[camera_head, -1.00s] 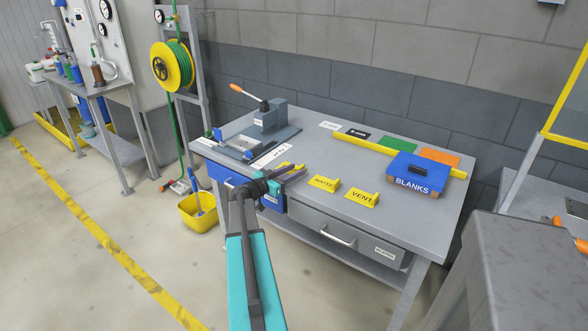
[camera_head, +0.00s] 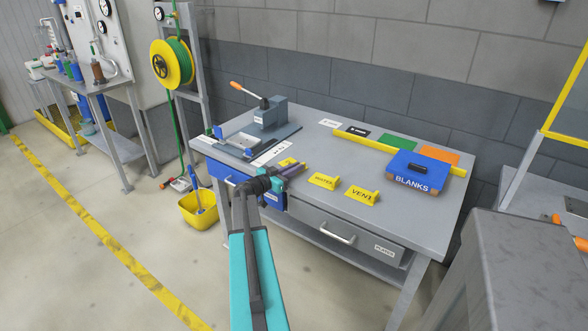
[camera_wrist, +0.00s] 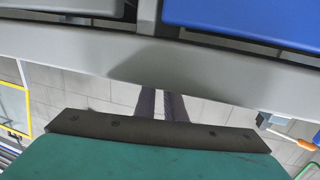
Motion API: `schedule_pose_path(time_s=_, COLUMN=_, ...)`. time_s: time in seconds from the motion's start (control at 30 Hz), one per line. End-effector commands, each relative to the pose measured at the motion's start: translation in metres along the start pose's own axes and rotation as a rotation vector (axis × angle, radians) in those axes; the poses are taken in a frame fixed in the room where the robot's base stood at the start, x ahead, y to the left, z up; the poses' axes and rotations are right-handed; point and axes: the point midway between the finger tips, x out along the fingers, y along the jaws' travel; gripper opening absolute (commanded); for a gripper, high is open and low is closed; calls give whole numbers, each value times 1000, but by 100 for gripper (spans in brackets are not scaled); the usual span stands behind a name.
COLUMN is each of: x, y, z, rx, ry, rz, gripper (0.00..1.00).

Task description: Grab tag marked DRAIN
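A yellow tag (camera_head: 287,162) lies on the bench near its front edge. My gripper partly covers it, and its word cannot be read. Two similar yellow tags lie to the right, marked WATER (camera_head: 323,181) and VENT (camera_head: 361,195). My gripper (camera_head: 293,170) is at the partly covered tag, over the bench's front edge. In the wrist view its two dark fingers (camera_wrist: 162,104) stand close together with a narrow gap. Whether they hold the tag's raised end cannot be seen.
The grey bench (camera_head: 415,222) has a blue drawer (camera_head: 226,176) and a grey drawer (camera_head: 345,236). A blue BLANKS box (camera_head: 418,172) stands at right beside a yellow bar (camera_head: 383,147). A lever press (camera_head: 270,118) stands at back left. A yellow bucket (camera_head: 198,212) is on the floor.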

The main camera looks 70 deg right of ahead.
Motion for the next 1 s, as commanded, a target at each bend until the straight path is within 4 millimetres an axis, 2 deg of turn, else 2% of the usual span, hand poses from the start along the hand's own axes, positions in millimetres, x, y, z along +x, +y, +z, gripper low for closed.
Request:
schedule_pose_path(time_s=0.47, x=0, y=0, z=-4, rx=0, ry=0, rz=0, gripper=0)
schedule_pose_path(time_s=0.67, x=-1, y=0, z=-17, rx=2, ry=1, rz=-1, gripper=0)
schedule_pose_path(time_s=0.83, x=-2, y=0, z=-35, rx=2, ry=1, rz=-1, gripper=0)
schedule_pose_path(time_s=1.0, x=-13, y=20, z=-35, rx=0, ry=0, rz=-1, gripper=0)
